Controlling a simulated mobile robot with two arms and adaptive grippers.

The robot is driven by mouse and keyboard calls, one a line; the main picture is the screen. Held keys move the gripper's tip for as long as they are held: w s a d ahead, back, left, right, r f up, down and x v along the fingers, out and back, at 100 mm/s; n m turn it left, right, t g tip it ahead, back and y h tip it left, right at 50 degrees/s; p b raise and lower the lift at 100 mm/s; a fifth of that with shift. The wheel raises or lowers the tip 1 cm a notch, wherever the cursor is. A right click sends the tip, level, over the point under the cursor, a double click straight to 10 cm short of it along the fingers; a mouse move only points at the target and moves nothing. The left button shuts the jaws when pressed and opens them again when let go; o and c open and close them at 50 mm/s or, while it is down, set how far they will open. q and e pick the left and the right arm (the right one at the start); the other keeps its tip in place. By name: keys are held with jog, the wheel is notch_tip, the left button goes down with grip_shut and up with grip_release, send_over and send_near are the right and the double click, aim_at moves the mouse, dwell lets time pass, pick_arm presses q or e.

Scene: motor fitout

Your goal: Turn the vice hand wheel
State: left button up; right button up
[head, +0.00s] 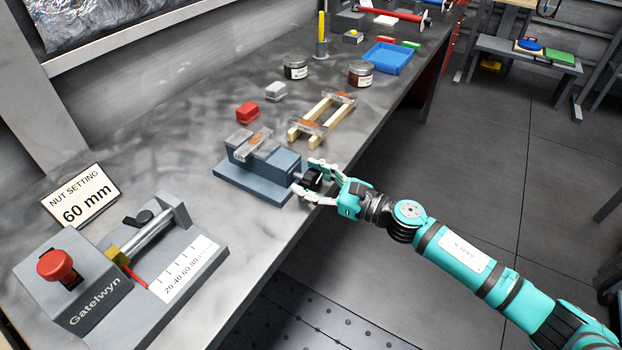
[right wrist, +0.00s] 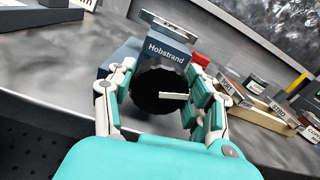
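The blue-grey vice (head: 262,170) stands near the front edge of the bench, with its black hand wheel (head: 312,179) facing the aisle. In the right wrist view the vice body (right wrist: 168,50) is marked "Hobstrand", and the dark round hand wheel (right wrist: 158,92) fills the space between my fingers. My right gripper (head: 313,181) has one finger on each side of the wheel, and they appear to press on its rim; the gripper also shows in the right wrist view (right wrist: 163,93). My left gripper is out of view.
Tins (head: 361,74) and a blue tray (head: 388,58) stand farther back. The aisle floor is clear.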

jog(key=c, duration=0.6)
jog(key=shift+m, duration=0.5)
jog(key=m, duration=0.2)
jog(key=shift+d+m+p, duration=0.1)
jog(key=shift+m+p, duration=0.2)
jog(key=shift+p, duration=0.05)
jog(key=shift+w+m+p, duration=0.1)
jog(key=shift+m+p, duration=0.3)
jog(key=shift+m, duration=1.2)
jog(key=o, duration=1.2)
